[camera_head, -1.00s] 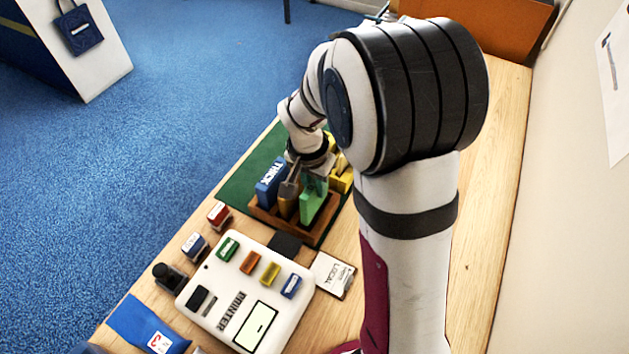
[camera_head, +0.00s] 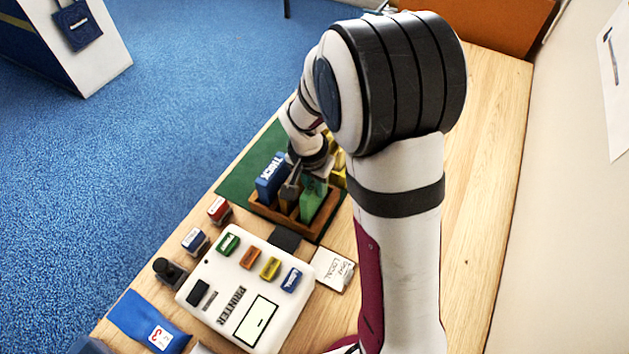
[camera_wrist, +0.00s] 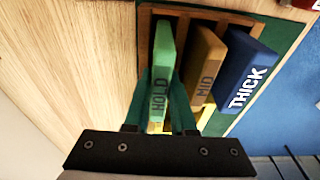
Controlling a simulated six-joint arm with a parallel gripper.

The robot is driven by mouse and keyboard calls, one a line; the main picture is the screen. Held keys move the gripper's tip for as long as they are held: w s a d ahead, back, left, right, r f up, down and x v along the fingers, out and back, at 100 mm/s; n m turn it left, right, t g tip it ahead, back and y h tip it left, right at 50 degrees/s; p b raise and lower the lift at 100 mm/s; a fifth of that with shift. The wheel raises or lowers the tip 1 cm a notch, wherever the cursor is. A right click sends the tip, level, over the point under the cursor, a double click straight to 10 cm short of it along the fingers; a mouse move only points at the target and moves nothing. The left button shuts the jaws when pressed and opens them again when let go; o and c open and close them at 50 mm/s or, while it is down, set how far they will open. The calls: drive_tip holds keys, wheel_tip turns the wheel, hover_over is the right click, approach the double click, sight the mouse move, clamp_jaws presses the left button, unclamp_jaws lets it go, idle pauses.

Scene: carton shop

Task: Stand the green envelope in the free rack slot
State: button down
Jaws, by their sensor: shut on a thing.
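The green envelope (camera_wrist: 162,70), marked HOLD, stands on edge between the two fingers of my gripper (camera_wrist: 160,108) in the wrist view. My gripper is shut on it. Its far end is within the outline of the brown wooden rack (camera_wrist: 145,30), in the end slot beside the tan MID envelope (camera_wrist: 206,65). The blue THICK envelope (camera_wrist: 245,70) stands on MID's other side. In the head view the green envelope (camera_head: 312,200) is upright at the right of the rack (camera_head: 300,232). My wrist partly covers it there, and its lower edge is hidden by the rack.
The rack stands on a green mat (camera_head: 238,184). A white printer panel (camera_head: 215,272) with coloured blocks, a red stamp (camera_head: 219,210), a blue stamp (camera_head: 195,241) and a white card (camera_head: 333,269) lie nearer. Yellow items are partly hidden behind my wrist. The wall bounds the right.

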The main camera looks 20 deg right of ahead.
drive_tip(key=shift+f, duration=0.55)
drive_tip(key=c, duration=0.7)
unclamp_jaws()
drive_tip(key=shift+r, duration=3)
drive_tip(key=s+a+r+n+y, duration=0.1)
drive_tip(key=s+a+r, duration=0.1)
drive_tip(key=s, duration=0.6)
drive_tip(key=s+a+r+n+g+y, duration=0.1)
drive_tip(key=s+r, duration=0.2)
drive_tip(key=s, duration=0.5)
drive_tip(key=s+a+r+n+y, duration=0.1)
drive_tip(key=s+a+r, duration=0.1)
drive_tip(key=s, duration=0.6)
drive_tip(key=shift+a+r, duration=0.3)
drive_tip(key=shift+r, duration=0.05)
